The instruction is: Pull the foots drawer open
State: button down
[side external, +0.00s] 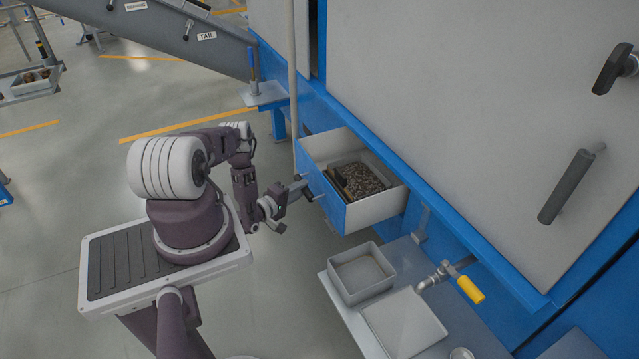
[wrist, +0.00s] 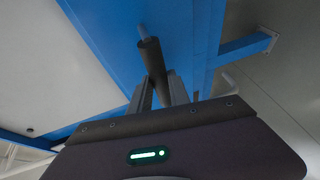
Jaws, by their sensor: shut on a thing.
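The foots drawer (side external: 371,214) stands pulled out from the blue and grey machine in the side view. It has a blue front, pale walls and a tray of dark grainy material inside. My gripper (side external: 306,190) is at the drawer's front, at its handle. In the wrist view the dark round bar handle (wrist: 151,57) runs between the fingers of my gripper (wrist: 162,88), which is shut on it. The blue drawer front (wrist: 105,30) fills much of the upper middle there. The far end of the handle is partly hidden by my gripper.
Below the drawer, a bench holds an empty metal tray (side external: 361,272), a flat pale plate (side external: 404,324) and a valve with a yellow handle (side external: 470,289). A thin upright pole (side external: 292,80) stands close left of the drawer. The floor left of the drawer is open.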

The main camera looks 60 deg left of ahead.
jog(key=shift+s, duration=2.8)
jog(key=c, duration=1.2)
grip_release()
jog(key=shift+c, duration=0.2)
jog(key=shift+r, duration=0.1)
jog(key=o, duration=0.5)
jog(key=r, duration=1)
jog(key=shift+w, duration=0.2)
jog(key=shift+o, duration=0.2)
jog(key=f, duration=0.1)
jog(key=d+f+g+h, duration=0.1)
jog(key=f, duration=0.1)
jog(key=s+f+g, duration=0.1)
jog(key=f, duration=0.1)
jog(key=shift+d+h, duration=0.3)
jog(key=shift+d, duration=0.05)
